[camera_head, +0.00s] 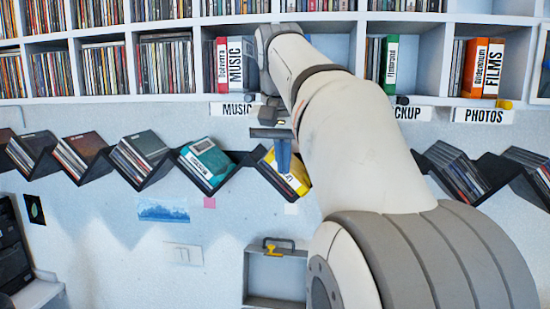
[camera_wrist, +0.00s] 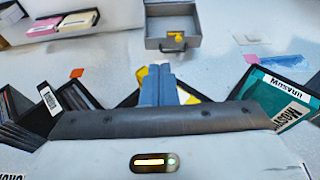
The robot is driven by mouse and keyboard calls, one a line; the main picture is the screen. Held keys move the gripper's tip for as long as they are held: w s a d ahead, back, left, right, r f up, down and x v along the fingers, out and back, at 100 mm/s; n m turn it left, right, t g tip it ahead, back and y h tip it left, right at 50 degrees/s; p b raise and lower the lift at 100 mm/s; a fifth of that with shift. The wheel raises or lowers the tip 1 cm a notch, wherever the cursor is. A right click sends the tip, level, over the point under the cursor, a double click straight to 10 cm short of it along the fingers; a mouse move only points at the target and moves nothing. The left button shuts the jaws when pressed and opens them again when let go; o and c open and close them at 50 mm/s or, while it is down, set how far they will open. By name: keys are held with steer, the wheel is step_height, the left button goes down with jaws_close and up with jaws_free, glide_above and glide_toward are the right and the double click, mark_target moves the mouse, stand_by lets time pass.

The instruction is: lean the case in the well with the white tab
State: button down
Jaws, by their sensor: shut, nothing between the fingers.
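A yellow case (camera_head: 297,183) with a white label sits tilted in a dark V-shaped well of the zigzag shelf in the head view. A small white tab (camera_head: 291,209) is on the wall just below that well. My gripper (camera_head: 284,170) is shut, with its blue fingers pointing down in front of the yellow case and covering part of it. I cannot tell whether they touch it. In the wrist view my gripper (camera_wrist: 161,70) has its fingertips together and empty, with bits of yellow showing on both sides. The white tab is not clear there.
A teal case (camera_head: 207,160) is in the well to the left, above a pink tab (camera_head: 209,203). Wells farther along hold stacked cases. An open grey case (camera_head: 276,292) with a yellow latch is on the wall below. The labelled disc shelf (camera_head: 190,102) runs above.

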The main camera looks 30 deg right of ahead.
mark_target(285, 180)
steer(key=w+d+f, duration=0.1)
steer(key=f, duration=0.1)
steer(key=w+d+f+p, duration=0.1)
steer(key=w+f, duration=0.1)
steer(key=w+d+f, duration=0.1)
steer(key=f, duration=0.1)
steer(key=shift+w+d+f, duration=0.1)
steer(key=shift+w+f, duration=0.05)
steer(key=shift+w, duration=0.25)
steer(key=shift+w, duration=0.1)
